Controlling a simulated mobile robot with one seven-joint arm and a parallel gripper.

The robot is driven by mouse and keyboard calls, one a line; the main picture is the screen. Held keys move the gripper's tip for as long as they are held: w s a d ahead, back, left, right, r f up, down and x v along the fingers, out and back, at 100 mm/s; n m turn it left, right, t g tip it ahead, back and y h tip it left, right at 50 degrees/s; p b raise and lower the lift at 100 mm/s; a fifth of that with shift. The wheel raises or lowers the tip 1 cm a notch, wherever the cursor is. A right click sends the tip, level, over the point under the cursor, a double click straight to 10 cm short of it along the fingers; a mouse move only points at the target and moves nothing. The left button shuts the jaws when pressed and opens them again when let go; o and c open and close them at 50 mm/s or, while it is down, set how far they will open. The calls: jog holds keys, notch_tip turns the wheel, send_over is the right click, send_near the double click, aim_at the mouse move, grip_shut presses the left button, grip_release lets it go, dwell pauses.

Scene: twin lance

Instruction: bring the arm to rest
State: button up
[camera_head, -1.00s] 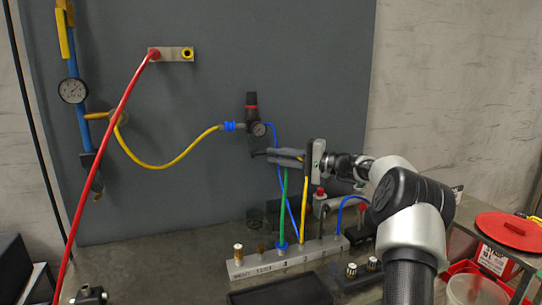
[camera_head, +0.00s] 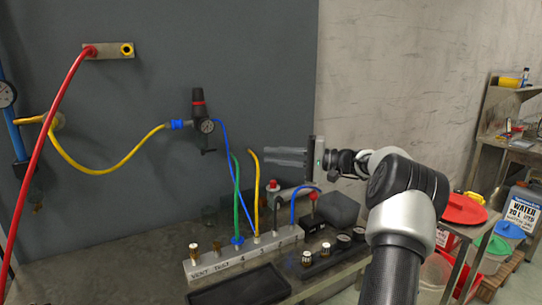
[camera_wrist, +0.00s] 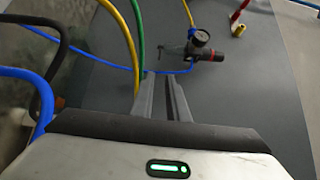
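My gripper (camera_head: 266,156) is held in the air in front of the grey panel, its fingers pointing left. It is above the numbered manifold block (camera_head: 207,268) and right of the black regulator with gauge (camera_head: 207,126). In the wrist view the two fingers (camera_wrist: 160,77) show a narrow gap with nothing between them. The yellow hose (camera_head: 256,190) and green hose (camera_head: 237,200) stand up from the block. In the wrist view they pass close to the fingertips; I cannot tell whether they touch.
A red hose (camera_head: 45,135) hangs from a wall bracket (camera_head: 108,52) at the left. A black tray (camera_head: 238,291) and a row of dark fittings (camera_head: 333,252) lie at the bench front. At right are a red lid (camera_head: 460,209) and a water container (camera_head: 522,212).

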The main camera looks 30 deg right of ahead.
jog(key=shift+a, duration=0.1)
jog(key=a+n+g+h, duration=0.15)
jog(key=a+g, duration=0.35)
jog(key=a, duration=1.1)
jog(key=s+a+f+n+g+h, duration=0.2)
jog(key=s+a+n+g+h, duration=0.15)
jog(key=s+a, duration=0.85)
jog(key=s+a+f+n+t+h, duration=0.15)
jog(key=s+h, duration=0.25)
jog(key=s, duration=0.8)
jog(key=s+f+n+h, duration=0.2)
jog(key=s+h, duration=0.2)
jog(key=s, duration=0.7)
notch_tip(320, 180, up, 16)
jog(key=p, duration=1.7)
jog(key=shift+s+d+r, duration=0.15)
jog(key=shift+s+r, duration=0.1)
